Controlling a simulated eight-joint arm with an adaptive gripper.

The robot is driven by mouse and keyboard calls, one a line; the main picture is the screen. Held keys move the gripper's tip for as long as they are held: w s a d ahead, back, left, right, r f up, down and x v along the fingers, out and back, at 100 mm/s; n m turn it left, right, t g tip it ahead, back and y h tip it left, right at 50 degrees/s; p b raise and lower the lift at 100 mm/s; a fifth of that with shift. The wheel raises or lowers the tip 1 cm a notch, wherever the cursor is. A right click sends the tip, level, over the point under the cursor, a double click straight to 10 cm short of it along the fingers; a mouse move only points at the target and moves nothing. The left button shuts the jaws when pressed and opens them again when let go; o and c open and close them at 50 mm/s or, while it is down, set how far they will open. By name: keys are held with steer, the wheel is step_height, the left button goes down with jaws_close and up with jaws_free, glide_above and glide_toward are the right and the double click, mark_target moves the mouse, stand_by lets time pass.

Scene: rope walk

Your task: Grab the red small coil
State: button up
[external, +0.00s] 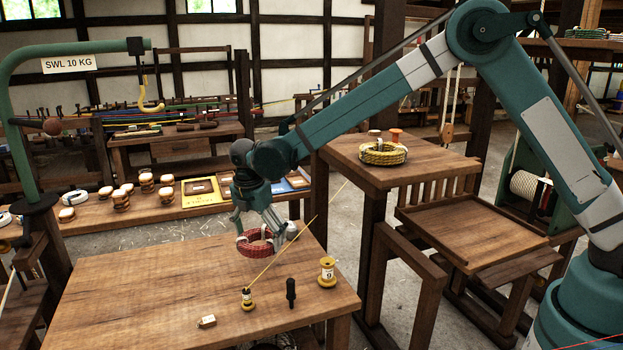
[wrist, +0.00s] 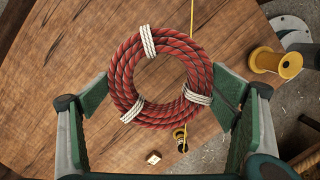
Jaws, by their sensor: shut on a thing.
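The red small coil (external: 256,246) is a ring of red rope with white ties. My gripper (external: 262,236) is shut on it, with green fingers on opposite sides of its rim. In the wrist view the coil (wrist: 124,80) fills the middle between the two fingertips of my gripper (wrist: 165,98). It appears held above the wooden table (external: 130,300), though the exact gap is hard to tell.
A yellow line rises from a small spool (external: 247,300) and passes close by the coil. A black peg (external: 291,291), a yellow spool (external: 327,272) and a tag (external: 206,321) are on the table. A yellow coil (external: 383,152) lies on a stand at right. The table's left side is clear.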

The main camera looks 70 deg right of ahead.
steer(key=shift+r, duration=0.35)
